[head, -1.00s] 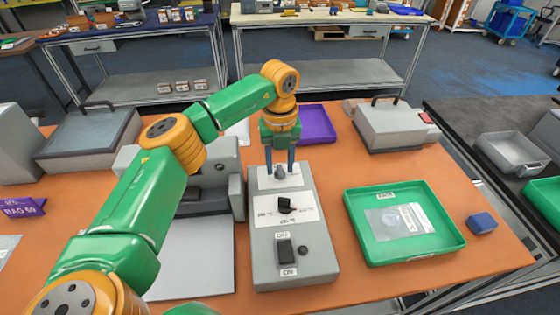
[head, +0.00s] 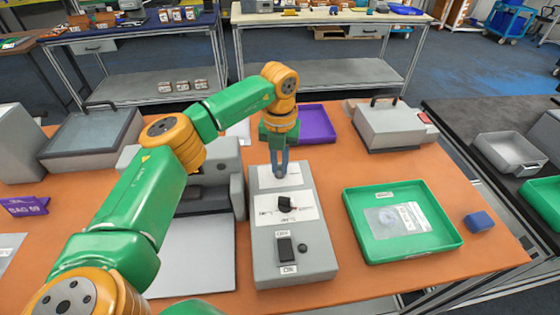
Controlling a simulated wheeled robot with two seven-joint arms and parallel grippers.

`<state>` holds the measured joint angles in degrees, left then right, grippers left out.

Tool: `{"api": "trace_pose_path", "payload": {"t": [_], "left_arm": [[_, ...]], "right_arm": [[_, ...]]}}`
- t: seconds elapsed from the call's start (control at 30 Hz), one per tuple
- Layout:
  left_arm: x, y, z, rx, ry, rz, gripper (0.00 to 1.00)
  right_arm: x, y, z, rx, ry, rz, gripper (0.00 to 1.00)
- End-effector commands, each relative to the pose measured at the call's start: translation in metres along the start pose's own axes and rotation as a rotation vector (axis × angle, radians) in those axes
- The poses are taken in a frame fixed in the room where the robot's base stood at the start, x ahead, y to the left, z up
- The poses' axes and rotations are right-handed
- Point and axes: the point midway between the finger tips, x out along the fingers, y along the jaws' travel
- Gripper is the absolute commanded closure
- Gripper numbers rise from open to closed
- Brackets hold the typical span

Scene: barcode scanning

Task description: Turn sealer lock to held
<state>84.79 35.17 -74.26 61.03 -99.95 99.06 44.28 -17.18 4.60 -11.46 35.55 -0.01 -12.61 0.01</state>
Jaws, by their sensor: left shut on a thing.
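The grey sealer control box (head: 265,262) stands on the orange table in front of me. It has a black rocker switch (head: 285,250) near the front, a black knob (head: 286,204) on a white label in the middle, and another white label (head: 294,178) at the far end. My left gripper (head: 279,175) points down at the far end of the box. Its fingers are shut on a small grey knob, mostly hidden between them. The printed words are too small to read surely. My right gripper is not in view.
A green tray (head: 455,238) with a clear bag (head: 398,219) lies right of the box, beside a blue block (head: 480,222). A purple tray (head: 318,136) is behind. A grey machine (head: 190,275) with a flat plate adjoins the box's left side.

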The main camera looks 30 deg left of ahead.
Motion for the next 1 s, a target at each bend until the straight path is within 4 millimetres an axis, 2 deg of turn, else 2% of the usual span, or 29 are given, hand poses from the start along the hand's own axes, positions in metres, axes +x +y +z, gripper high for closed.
{"api": "trace_pose_path", "payload": {"t": [1.0], "left_arm": [[-0.002, 0.003, 0.003, 0.949, -0.006, 0.001, 1.0]], "right_arm": [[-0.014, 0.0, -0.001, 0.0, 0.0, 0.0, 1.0]]}}
